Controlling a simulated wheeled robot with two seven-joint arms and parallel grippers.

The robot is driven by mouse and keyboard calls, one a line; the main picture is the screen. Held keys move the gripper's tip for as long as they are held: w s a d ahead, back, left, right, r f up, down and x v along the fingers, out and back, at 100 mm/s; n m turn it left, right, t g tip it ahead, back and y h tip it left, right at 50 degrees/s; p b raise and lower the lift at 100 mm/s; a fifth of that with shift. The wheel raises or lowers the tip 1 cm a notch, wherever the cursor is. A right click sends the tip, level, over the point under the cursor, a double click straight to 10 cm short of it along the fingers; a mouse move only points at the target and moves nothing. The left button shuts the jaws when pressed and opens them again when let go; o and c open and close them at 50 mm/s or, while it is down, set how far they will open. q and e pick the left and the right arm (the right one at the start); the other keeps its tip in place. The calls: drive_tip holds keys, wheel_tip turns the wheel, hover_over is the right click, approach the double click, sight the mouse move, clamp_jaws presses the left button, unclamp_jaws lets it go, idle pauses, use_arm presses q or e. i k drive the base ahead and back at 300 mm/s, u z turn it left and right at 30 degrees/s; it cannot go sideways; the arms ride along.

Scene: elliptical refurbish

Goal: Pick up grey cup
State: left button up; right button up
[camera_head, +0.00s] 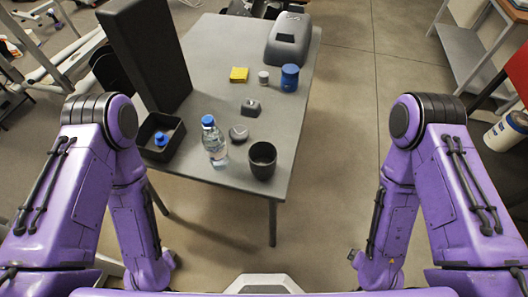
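The grey cup (262,163) is dark, nearly black, and stands upright near the front right corner of the grey table (215,35). Its open mouth faces up and it looks empty inside, though the interior is dark. A clear bottle with a blue cap (214,141) stands to its left, and a small round grey object (238,133) lies behind it to the left. Both my arms bend down in front of the table, well apart from the cup. I make out neither gripper's fingers; nothing touches the cup.
A tall dark box (146,55) stands at the table's left, with a black open bin (160,136) in front. Further back are a small dark object (251,106), yellow block (239,74), small grey jar (263,77), blue container (289,78) and grey machine (288,42). Floor is clear right of the table.

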sight(262, 156)
drive_tip(key=k, duration=0.5)
drive_tip(key=z, duration=1.95)
drive_tip(key=i, duration=2)
drive_tip(key=u, duration=2.8)
